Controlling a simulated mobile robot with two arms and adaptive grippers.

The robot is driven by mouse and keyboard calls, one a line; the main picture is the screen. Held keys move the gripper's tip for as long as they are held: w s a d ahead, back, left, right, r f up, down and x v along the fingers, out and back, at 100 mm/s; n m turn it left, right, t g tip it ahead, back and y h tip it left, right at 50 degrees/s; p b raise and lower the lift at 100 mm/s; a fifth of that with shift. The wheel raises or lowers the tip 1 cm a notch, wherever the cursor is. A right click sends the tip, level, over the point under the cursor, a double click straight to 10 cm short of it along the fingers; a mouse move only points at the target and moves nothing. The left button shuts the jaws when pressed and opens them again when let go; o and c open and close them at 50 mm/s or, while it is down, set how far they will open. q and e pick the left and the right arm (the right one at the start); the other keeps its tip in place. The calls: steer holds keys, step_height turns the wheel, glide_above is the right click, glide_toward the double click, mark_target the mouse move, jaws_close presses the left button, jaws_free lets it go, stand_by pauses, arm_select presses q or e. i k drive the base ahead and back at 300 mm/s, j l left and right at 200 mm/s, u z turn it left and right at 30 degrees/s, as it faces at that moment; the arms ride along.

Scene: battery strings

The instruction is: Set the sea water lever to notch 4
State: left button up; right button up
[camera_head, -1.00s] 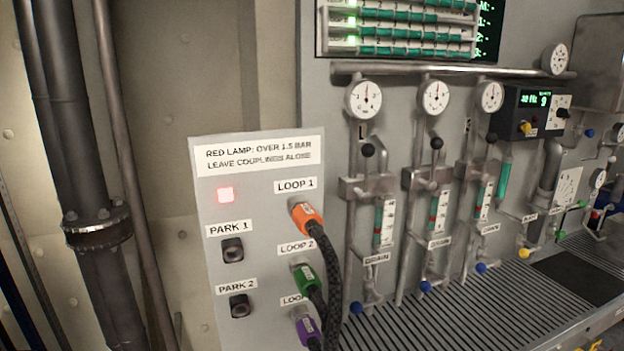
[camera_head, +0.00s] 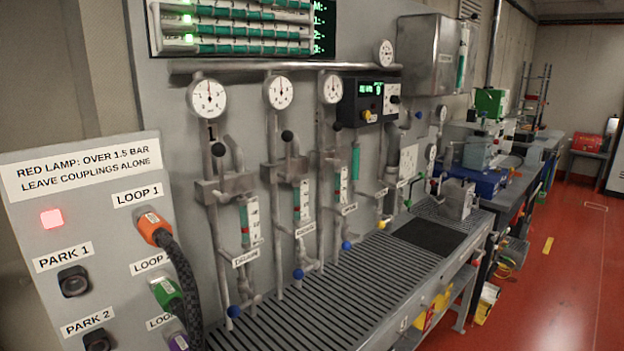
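I see no label naming a sea water lever, and no notch numbers are readable. A dark control box (camera_head: 366,100) with a green display, a yellow knob and a light panel hangs further right. Neither of my grippers is in view.
A grey panel (camera_head: 140,179) with a lit red lamp (camera_head: 51,219) and plugged hoses stands at the front left. A slatted grey bench (camera_head: 330,307) runs below the pipes. Cluttered benches continue beyond. The red floor (camera_head: 540,300) on the right looks open.

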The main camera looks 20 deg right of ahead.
mark_target(420, 174)
steer(key=z, duration=1.35)
steer(key=i+l, duration=0.2)
